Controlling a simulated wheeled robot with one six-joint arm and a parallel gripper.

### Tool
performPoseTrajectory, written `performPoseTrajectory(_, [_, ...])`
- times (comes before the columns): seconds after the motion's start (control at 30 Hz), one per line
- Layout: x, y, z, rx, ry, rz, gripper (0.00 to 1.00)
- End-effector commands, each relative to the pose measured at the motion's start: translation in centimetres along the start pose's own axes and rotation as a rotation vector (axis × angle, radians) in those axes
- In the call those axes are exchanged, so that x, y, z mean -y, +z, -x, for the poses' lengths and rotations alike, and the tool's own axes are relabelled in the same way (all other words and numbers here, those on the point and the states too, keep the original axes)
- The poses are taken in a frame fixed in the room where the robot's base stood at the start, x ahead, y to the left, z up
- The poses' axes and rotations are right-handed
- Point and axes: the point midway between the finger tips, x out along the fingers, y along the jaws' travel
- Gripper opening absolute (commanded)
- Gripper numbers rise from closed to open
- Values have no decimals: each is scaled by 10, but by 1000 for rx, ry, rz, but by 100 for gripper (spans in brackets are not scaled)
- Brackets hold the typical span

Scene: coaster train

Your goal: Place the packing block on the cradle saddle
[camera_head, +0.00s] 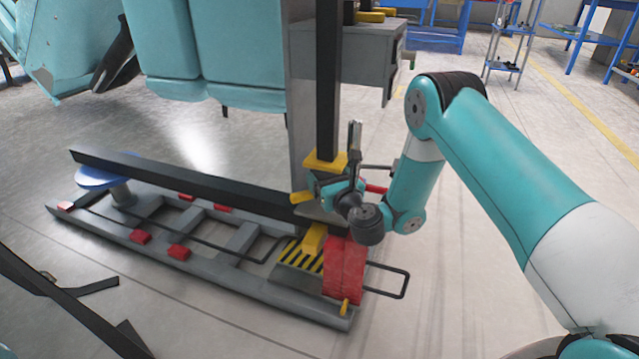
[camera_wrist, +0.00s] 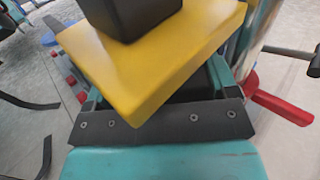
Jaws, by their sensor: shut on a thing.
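A yellow block (camera_head: 325,162), apparently the packing block, is at my gripper (camera_head: 330,180), below a dark upright. In the wrist view the yellow block (camera_wrist: 150,75) fills the upper middle, tilted in the picture, with a dark square piece over it. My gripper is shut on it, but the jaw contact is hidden. The long grey cradle (camera_head: 205,272) lies on the floor below. A yellow-and-black striped plate (camera_head: 288,254), perhaps the saddle, is at its right end, below and left of my gripper. A small yellow piece (camera_head: 313,239) stands at the plate.
A red block (camera_head: 345,270) stands at the cradle's right end, beside a black wire loop (camera_head: 400,283). A long dark beam (camera_head: 190,185) runs above the cradle. Teal seats (camera_head: 240,50) hang behind. A grey column (camera_head: 302,90) is close to my gripper.

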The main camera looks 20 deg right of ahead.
Motion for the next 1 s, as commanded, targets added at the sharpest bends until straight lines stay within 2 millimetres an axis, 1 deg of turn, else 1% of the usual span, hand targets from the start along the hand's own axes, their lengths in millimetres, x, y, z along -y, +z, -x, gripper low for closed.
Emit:
performPoseTrajectory(0.03, [-2,-9,0,3,2,1,23])
performPoseTrajectory(0.2, [-5,-30,-1,3,7,1,23])
performPoseTrajectory(0.27, [-5,-32,-1,4,7,1,23])
performPoseTrajectory(0.5, [-5,-29,-1,4,6,0,23])
performPoseTrajectory(0.67, [-4,-34,-1,3,5,0,23])
performPoseTrajectory(0.7, [-4,-33,0,0,6,1,89])
performPoseTrajectory(0.73, [-4,-33,0,0,6,1,96])
performPoseTrajectory(0.77, [-4,-33,0,0,6,1,100])
performPoseTrajectory(1.0, [-4,-32,0,0,5,2,100])
